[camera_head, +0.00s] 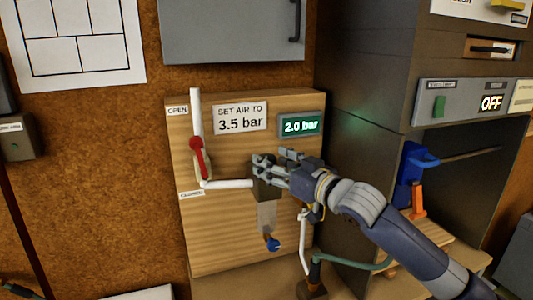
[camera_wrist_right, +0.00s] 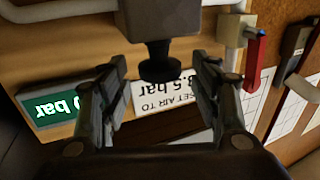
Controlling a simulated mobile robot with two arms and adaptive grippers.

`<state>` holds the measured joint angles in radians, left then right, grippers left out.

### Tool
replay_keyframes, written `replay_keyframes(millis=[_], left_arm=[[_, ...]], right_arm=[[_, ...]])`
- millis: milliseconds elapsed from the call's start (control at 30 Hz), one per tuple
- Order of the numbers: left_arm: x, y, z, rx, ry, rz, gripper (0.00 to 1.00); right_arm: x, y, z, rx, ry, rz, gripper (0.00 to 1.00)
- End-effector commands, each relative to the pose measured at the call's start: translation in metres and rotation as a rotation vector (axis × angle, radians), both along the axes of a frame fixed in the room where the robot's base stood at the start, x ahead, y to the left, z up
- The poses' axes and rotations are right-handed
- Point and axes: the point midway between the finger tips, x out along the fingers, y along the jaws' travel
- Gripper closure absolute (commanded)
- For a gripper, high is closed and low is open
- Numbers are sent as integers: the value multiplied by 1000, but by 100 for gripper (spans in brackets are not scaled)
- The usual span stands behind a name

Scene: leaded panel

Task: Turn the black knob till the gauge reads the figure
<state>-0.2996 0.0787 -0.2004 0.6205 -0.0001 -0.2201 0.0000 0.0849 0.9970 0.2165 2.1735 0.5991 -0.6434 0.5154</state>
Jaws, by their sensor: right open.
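The gauge (camera_head: 301,125) on the wooden panel reads 2.0 bar in green. The sign (camera_head: 240,119) beside it says SET AIR TO 3.5 bar. The black knob (camera_wrist_right: 158,64) sticks out of a grey regulator body (camera_wrist_right: 158,18) in the right wrist view, which is upside down. My left gripper is not in view.
A red valve lever (camera_head: 198,157) stands along the white pipe (camera_head: 196,112), left of the regulator, between OPEN and CLOSED labels. A clear bowl (camera_head: 267,217) with a blue end hangs below the regulator. A dark cabinet (camera_head: 365,90) with an OFF display stands close on the right.

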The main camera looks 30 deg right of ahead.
Motion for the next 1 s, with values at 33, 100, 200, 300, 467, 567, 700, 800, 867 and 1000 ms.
replay_keyframes(millis=[33,100,200,300,467,567,700,800,867,1000], left_arm=[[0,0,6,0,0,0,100],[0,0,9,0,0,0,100],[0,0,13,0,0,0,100],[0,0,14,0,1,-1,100],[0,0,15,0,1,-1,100],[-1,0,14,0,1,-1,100],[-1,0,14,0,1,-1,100],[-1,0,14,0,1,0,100],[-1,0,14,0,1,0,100],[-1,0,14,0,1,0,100]], right_arm=[[6,1,4,1,-1,0,42],[14,1,3,4,-1,-2,42],[22,1,2,2,-1,-2,42],[27,3,1,1,-1,0,42],[30,3,-1,0,1,0,42],[30,3,-1,-1,1,0,42],[30,3,-1,-1,1,0,53],[30,3,-1,0,1,0,76],[30,3,-1,-1,1,0,86],[29,3,-1,-1,1,-1,86]])
